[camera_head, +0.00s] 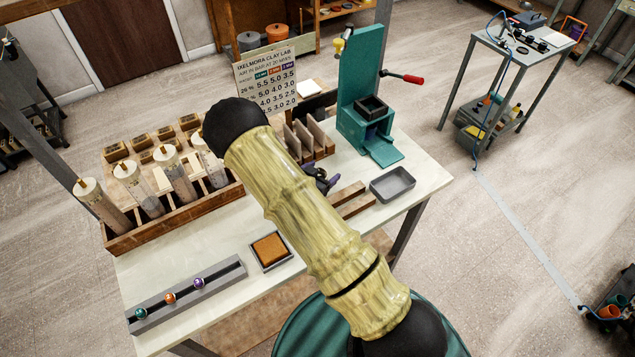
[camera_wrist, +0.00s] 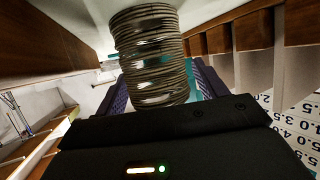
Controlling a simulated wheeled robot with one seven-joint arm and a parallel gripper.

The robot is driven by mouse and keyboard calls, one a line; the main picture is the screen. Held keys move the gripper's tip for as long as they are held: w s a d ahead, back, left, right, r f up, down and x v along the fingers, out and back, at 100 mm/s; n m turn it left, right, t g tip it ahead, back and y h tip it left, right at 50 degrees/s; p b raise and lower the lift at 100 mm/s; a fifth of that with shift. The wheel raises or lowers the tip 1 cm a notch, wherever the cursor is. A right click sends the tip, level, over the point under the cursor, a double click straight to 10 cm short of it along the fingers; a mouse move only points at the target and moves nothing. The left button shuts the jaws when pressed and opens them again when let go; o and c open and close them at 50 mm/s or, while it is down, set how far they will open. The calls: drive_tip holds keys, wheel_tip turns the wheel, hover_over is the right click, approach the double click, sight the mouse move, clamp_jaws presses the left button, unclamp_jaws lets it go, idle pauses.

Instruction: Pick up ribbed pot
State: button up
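The ribbed pot (camera_wrist: 150,55) is a grey-brown cylinder with close horizontal ridges and shiny patches. In the wrist view it is between the two purple, textured fingers of my gripper (camera_wrist: 158,92), near the palm. The wrist picture is upside down, and the pot's far end meets the pale table top. A finger is on each side of the pot, but I cannot tell whether they press on it. In the head view my gripper (camera_head: 322,180) shows as a small dark purple shape beside my arm, which hides the pot.
The gripper is close to a wooden rack with upright dividers (camera_head: 310,137). A teal press (camera_head: 362,100) stands behind, with a grey tray (camera_head: 393,184) and wooden strips (camera_head: 350,199) to the right. A rack of tubes (camera_head: 190,211) is left. The table front (camera_head: 225,235) has clear patches.

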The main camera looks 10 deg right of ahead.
drive_tip(key=c, duration=0.9)
wheel_tip(320, 180, up, 10)
drive_tip(key=b, duration=0.2)
idle(0.4)
